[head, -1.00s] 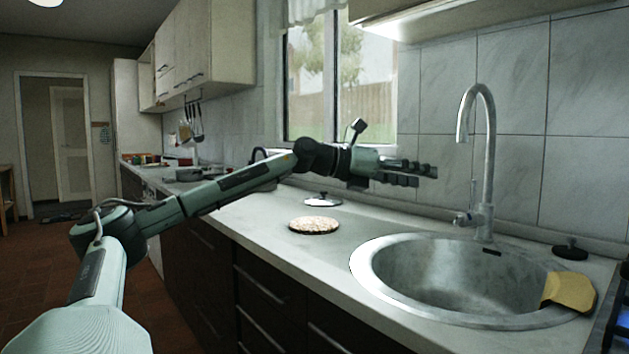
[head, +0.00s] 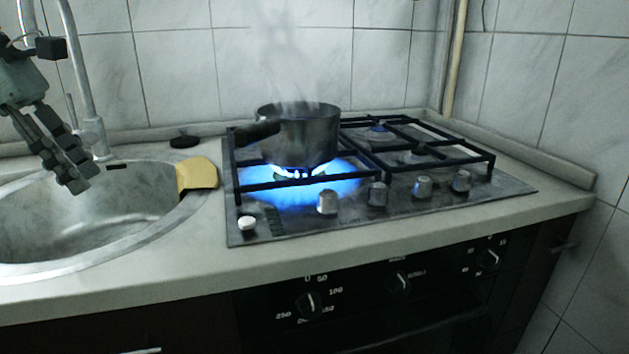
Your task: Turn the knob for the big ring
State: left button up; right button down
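A black gas hob (head: 515,187) is set in the worktop. A row of several metal knobs runs along its front: the leftmost (head: 326,202), then another (head: 377,194), a third (head: 422,187) and the rightmost (head: 461,181). Which knob serves the big ring cannot be told. A blue flame (head: 300,171) burns under a steaming dark pot (head: 305,135), its handle pointing left. Two rings show unlit, one at the back (head: 378,130) and one at right (head: 418,155). My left gripper (head: 82,178) hangs over the sink, away from the knobs; its finger gap is unclear. My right gripper is out of view.
The sink (head: 100,235) with its tall tap (head: 90,95) lies left of the hob. A white button (head: 247,222) sits on the hob's front left. Oven dials (head: 310,304) are below the worktop.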

aim_at(375, 198)
jog(key=k+j+z, duration=0.15)
jog(key=j+z, duration=0.35)
jog(key=k+j+z, duration=0.2)
jog(key=j+z, duration=0.25)
jog(key=k+j+z, duration=0.25)
jog(key=z, duration=0.25)
jog(key=k+j+z, duration=0.15)
jog(key=k+z, duration=0.15)
jog(key=z, duration=0.15)
jog(key=i, duration=0.4)
jog(key=i+l+u, duration=0.15)
jog(key=i+u, duration=0.15)
jog(key=i, duration=0.4)
